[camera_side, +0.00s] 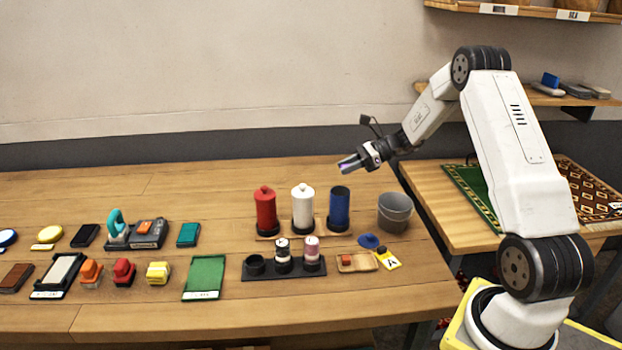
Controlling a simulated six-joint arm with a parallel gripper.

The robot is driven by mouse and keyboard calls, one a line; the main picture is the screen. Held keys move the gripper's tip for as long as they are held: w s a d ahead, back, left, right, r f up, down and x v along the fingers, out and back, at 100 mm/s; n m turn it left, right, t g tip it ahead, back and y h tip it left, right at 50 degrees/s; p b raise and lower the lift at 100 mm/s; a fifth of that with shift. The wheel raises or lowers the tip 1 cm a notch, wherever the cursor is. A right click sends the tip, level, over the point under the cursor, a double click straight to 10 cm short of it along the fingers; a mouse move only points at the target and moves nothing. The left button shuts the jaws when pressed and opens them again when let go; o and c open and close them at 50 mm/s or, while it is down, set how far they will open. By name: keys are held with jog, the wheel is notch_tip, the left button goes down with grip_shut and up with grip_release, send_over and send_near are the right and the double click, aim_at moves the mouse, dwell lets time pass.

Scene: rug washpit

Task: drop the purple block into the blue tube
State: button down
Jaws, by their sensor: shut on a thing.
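The blue tube (339,211) stands upright on a wooden base at the right of a row of three. The red tube (265,212) and the white tube (303,210) beside it wear knobbed lids; the blue one shows no knob. A blue round lid (368,241) lies on the table in front of it. My gripper (350,163) is above the blue tube in the picture, pointing left and slightly down. It is shut on the purple block (346,166), of which only a little purple shows between the fingers. The block is apart from the tube.
A grey bucket (395,212) stands right of the blue tube. In front are a black holder (284,268) with small jars, a wooden tray (352,263) with a red block, and a yellow card (388,260). Brushes and pads fill the left; the table behind the tubes is clear.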

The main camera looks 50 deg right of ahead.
jog(key=shift+c, duration=1.9)
grip_release()
jog(key=v, duration=0.8)
jog(key=shift+a+f, duration=0.1)
